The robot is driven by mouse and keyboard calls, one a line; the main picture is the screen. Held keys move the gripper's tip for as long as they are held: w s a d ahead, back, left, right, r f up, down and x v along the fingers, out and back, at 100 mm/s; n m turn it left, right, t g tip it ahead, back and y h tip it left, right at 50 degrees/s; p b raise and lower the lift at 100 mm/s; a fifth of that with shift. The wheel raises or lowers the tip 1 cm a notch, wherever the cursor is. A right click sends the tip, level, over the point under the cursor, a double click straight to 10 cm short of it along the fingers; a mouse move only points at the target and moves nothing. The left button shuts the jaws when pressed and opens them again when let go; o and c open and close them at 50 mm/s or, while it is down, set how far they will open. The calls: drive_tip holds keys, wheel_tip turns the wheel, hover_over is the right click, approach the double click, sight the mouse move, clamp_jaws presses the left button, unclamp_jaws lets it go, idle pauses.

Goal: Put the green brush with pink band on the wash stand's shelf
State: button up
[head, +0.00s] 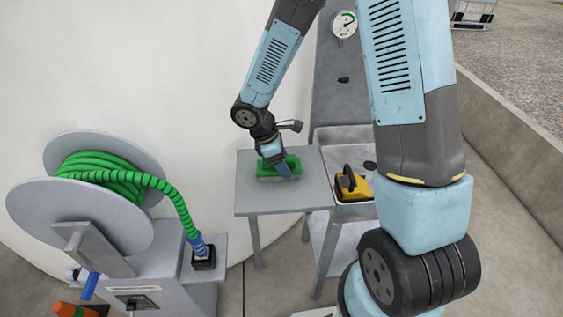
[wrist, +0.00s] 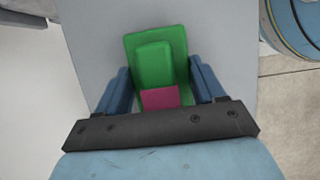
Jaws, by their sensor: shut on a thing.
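The green brush (head: 264,171) is at the grey flat tabletop (head: 250,205) left of the wash stand's basin. In the wrist view the brush (wrist: 152,58) shows a raised green block and a pink band (wrist: 160,98). My gripper (head: 277,165) is over the brush, and in the wrist view its two blue fingers (wrist: 162,82) are shut on the brush's sides. Whether the brush touches the tabletop is hard to tell. The wash stand (head: 340,100) has a grey back panel with a gauge. A pale lower surface (head: 347,245) shows under the basin, partly hidden by my arm.
A yellow and black object (head: 352,184) sits at the basin (head: 350,212). A hose reel (head: 85,195) with green hose stands at the left. An orange object (head: 75,310) is at the lower left. A low wall (head: 510,115) runs along the right.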

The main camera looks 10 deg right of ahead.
drive_tip(key=o, duration=1.1)
drive_tip(key=v, duration=1.2)
drive_tip(key=shift+r, duration=0.15)
